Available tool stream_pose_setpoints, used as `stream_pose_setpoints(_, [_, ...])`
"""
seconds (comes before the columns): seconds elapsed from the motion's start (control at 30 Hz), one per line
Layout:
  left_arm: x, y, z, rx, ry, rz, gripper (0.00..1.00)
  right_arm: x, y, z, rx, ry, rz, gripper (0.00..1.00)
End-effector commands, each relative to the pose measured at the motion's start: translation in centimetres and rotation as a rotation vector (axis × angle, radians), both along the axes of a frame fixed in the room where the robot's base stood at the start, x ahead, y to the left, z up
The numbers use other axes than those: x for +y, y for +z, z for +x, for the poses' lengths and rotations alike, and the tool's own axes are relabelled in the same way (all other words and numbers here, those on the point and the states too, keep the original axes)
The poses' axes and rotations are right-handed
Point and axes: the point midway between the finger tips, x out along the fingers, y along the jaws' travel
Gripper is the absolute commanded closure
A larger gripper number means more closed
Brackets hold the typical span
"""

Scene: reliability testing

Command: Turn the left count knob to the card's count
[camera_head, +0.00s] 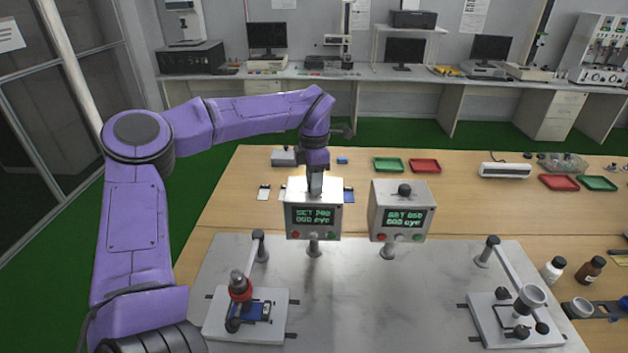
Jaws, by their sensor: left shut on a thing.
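The left count box (314,222) stands on a post on the grey metal plate, its green display reading SET with a blurred number above 000 cyc. My left gripper (315,190) points down onto the top of this box and is shut on the left count knob, which the fingers hide. The right count box (399,222) shows its dark knob (404,190) on top and a green SET display. My right gripper is not in view.
Green (388,165) and red (425,166) trays lie behind the boxes. Bottles (590,268) stand at right. The plate's middle (370,300) is clear.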

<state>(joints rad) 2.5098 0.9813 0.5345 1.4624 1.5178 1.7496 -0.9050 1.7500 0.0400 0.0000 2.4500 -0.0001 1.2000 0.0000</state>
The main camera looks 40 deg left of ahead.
Motion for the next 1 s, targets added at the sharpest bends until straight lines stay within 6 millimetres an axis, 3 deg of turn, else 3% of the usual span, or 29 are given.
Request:
stream_pose_setpoints(0.13, [0.0, -0.2, -0.1, 0.007, 0.001, -0.002, 0.97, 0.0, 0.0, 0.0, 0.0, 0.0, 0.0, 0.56])
stream_pose_setpoints(0.17, [0.0, -0.2, -0.1, 0.007, 0.001, -0.002, 0.63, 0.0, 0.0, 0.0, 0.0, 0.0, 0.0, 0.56])
stream_pose_setpoints(0.23, [0.0, -0.2, -0.1, 0.006, 0.0, -0.001, 0.41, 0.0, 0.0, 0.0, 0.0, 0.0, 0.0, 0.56])
stream_pose_setpoints(0.57, [0.0, 0.2, 0.0, -0.001, 0.0, 0.001, 0.41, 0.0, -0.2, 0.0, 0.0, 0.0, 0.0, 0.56])
stream_pose_setpoints(0.67, [0.0, 1.6, 0.1, -0.003, 0.001, 0.003, 0.41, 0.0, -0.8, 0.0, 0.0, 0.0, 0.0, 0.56])
stream_pose_setpoints(1.0, [0.1, 9.1, -0.1, 0.001, 0.002, 0.002, 0.41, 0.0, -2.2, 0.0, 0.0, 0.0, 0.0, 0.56])
